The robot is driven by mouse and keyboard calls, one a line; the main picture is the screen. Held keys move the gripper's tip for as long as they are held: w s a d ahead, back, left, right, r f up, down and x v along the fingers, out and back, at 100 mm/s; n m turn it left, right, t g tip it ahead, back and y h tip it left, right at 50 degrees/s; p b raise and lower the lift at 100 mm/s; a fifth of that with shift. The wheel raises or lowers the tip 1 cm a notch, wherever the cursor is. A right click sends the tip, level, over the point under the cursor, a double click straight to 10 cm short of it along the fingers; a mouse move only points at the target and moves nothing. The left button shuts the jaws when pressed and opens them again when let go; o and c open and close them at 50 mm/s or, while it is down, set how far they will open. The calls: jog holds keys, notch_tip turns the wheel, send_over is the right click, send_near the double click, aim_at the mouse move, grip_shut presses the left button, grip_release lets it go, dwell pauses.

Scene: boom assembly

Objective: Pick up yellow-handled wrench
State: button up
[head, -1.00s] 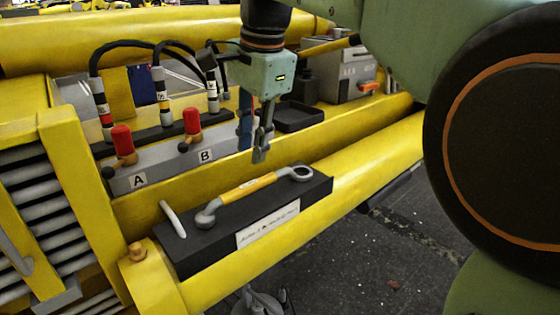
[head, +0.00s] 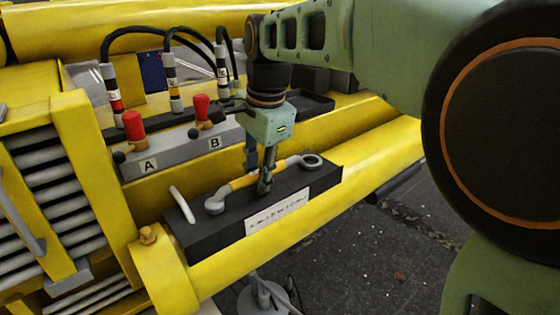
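The yellow-handled wrench (head: 238,183) lies on the black block (head: 205,238), which rests on the yellow boom. Its grey open end is at the left and its grey ring end at the right. My gripper (head: 264,188) points down at the middle of the wrench's handle, with its fingers at handle height. The fingers hide part of the handle. In this view I cannot tell whether they are open around it or shut on it.
A grey valve block marked A and B (head: 182,151) with red-capped valves and black hoses stands behind. A light rod (head: 181,204) lies left of the wrench. A black tray (head: 305,104) is at the back. Yellow bars (head: 70,180) rise at the left.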

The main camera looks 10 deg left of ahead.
grip_shut()
jog(key=shift+r, duration=0.15)
dwell(0.4)
